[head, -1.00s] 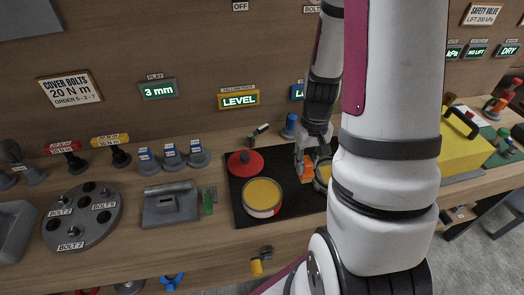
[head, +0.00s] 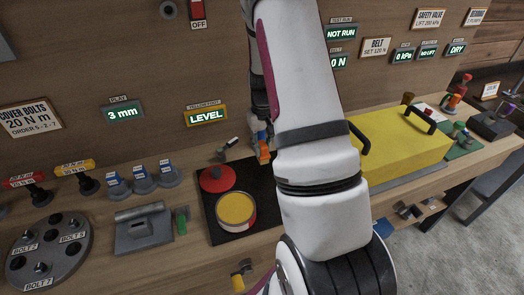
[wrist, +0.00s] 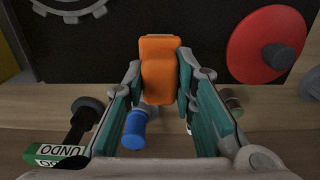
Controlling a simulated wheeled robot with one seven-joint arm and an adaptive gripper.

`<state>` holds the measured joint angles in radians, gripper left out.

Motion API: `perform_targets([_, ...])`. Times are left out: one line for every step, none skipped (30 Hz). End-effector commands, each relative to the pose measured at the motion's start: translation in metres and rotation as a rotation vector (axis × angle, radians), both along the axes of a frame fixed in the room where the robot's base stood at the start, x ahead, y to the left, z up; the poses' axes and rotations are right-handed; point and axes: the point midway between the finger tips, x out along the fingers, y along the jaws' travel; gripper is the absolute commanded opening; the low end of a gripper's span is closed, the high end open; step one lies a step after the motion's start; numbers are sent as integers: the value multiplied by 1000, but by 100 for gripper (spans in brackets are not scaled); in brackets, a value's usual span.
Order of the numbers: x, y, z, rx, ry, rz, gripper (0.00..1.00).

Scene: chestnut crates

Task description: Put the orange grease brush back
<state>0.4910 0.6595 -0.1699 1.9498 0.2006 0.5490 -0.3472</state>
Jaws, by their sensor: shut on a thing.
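My gripper (head: 261,138) is shut on the orange grease brush (head: 264,151) and holds it near the back edge of the black mat (head: 262,178). In the wrist view the orange block of the brush (wrist: 160,68) sits between the two teal fingers of my gripper (wrist: 160,85). The brush's bristle end is not clear. I cannot tell how high it is above the bench. A blue-capped thing (wrist: 134,130) stands on the wood below the brush in the wrist view.
A dark knob with an UNDO tag (wrist: 82,122) stands at the left in the wrist view. A yellow case (head: 400,148) is to the right. My arm hides the mat's right part.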

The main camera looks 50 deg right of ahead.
Motion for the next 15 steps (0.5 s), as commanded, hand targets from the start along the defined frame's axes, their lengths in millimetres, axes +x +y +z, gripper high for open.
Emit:
perform_targets([2,-1,0,0,0,0,0])
perform_targets([4,-2,0,0,0,0,0])
perform_targets([6,-4,-1,-1,0,0,0])
perform_targets([9,-6,-1,-2,-1,0,0])
perform_targets([12,-8,-2,0,0,0,0])
perform_targets([9,-6,-9,2,4,0,0])
perform_targets([8,-6,-14,2,4,1,0])
perform_targets([8,-6,-18,2,5,1,0])
perform_targets([8,-6,-23,1,3,2,0])
perform_targets([8,-6,-27,1,3,2,0])
perform_targets([8,-6,-29,1,3,1,0])
perform_targets([9,-6,-32,1,2,1,0])
perform_targets([9,-6,-34,0,1,1,0])
perform_targets([9,-6,-35,0,1,0,0])
perform_targets([9,-7,-36,0,0,0,0])
